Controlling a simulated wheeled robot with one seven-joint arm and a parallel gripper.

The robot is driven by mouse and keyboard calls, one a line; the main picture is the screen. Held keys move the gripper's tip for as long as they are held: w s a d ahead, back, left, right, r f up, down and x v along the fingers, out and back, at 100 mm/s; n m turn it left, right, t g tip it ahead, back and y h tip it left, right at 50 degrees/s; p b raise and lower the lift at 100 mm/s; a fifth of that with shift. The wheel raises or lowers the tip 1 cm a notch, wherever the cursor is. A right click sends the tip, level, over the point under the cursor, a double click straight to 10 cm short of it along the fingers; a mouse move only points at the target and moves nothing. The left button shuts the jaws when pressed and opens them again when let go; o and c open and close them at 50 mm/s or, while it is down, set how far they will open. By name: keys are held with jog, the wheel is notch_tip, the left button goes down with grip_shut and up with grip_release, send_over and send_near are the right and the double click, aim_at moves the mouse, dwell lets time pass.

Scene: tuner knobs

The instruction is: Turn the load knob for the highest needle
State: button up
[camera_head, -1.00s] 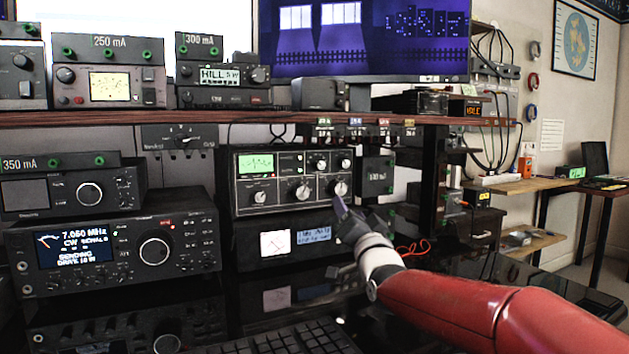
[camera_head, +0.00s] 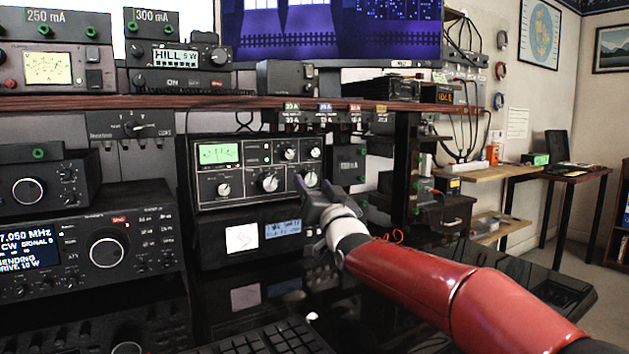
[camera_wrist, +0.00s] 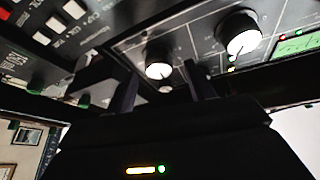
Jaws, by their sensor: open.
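The tuner (camera_head: 235,170) is a dark box on the bench under the shelf, with a lit green needle meter (camera_head: 218,154) at its upper left. Its front has a row of large pale knobs: a left one (camera_head: 223,190), a middle one (camera_head: 270,183) and a right one (camera_head: 311,180). The labels are too small to read, so I cannot tell which is load. My gripper (camera_head: 316,194) is open at the right knob. In the wrist view my fingers (camera_wrist: 160,88) stand to either side of that knob (camera_wrist: 158,69); contact is unclear. The middle knob (camera_wrist: 241,34) is outside them.
A second meter unit (camera_head: 241,238) sits under the tuner. A transceiver (camera_head: 108,245) stands to the left, and a keyboard (camera_head: 265,342) lies in front. The shelf edge (camera_head: 225,102) runs above the tuner. A small dark box (camera_head: 348,164) is to its right.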

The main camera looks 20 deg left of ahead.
jog(key=shift+w+a+r, duration=0.25)
jog(key=shift+w+a, duration=0.2)
jog(key=shift+w, duration=0.05)
jog(key=c, duration=1)
jog(key=shift+m, duration=0.4)
jog(key=shift+s+m+t+h+b, duration=0.15)
jog(key=shift+m+h+b, duration=0.15)
jog(key=shift+m, duration=0.3)
jog(key=shift+m+t+h+b, duration=0.2)
jog(key=shift+m+h, duration=0.2)
jog(key=shift+m, duration=0.2)
jog(key=shift+r+m+h+p, duration=0.15)
jog(key=shift+m+h+p, duration=0.65)
jog(key=shift+m, duration=1.5)
jog(key=shift+h, duration=0.4)
